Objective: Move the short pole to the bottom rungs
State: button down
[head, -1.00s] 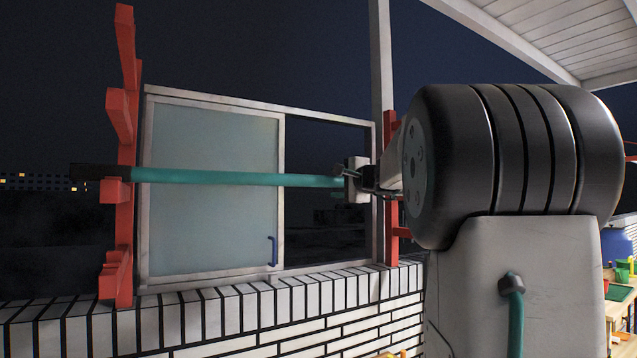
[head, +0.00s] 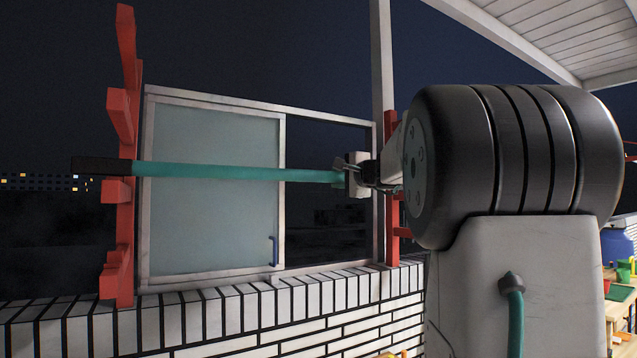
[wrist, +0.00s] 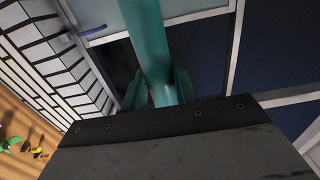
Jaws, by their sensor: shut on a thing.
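The short pole (head: 235,173) is teal with a black left end and runs nearly level across the window. My gripper (head: 352,175) is shut on it near its right end. In the wrist view the pole (wrist: 147,40) stretches away between the two fingers (wrist: 160,92). The pole's black end is by the left red rack (head: 125,225), just above a middle rung (head: 116,190), with a thin gap seeming to show. Lower rungs (head: 116,268) of that rack are empty. The right red rack (head: 392,215) is partly hidden behind my arm.
A framed window with a frosted pane (head: 210,200) and a blue handle stands behind the pole, above a white brick wall (head: 270,310). Another left-rack rung (head: 119,115) juts out above the pole. A table with coloured items (head: 622,290) is at far right.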

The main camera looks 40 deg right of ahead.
jog(key=shift+r, duration=0.15)
jog(key=shift+r, duration=0.5)
jog(key=shift+r, duration=0.25)
jog(key=shift+s, duration=0.2)
dwell(0.4)
jog(key=r+v, duration=0.1)
jog(key=v, duration=1.4)
jog(key=shift+s+a+r, duration=0.2)
jog(key=shift+s+r, duration=0.1)
jog(key=shift+s, duration=0.05)
dwell(1.1)
dwell(0.6)
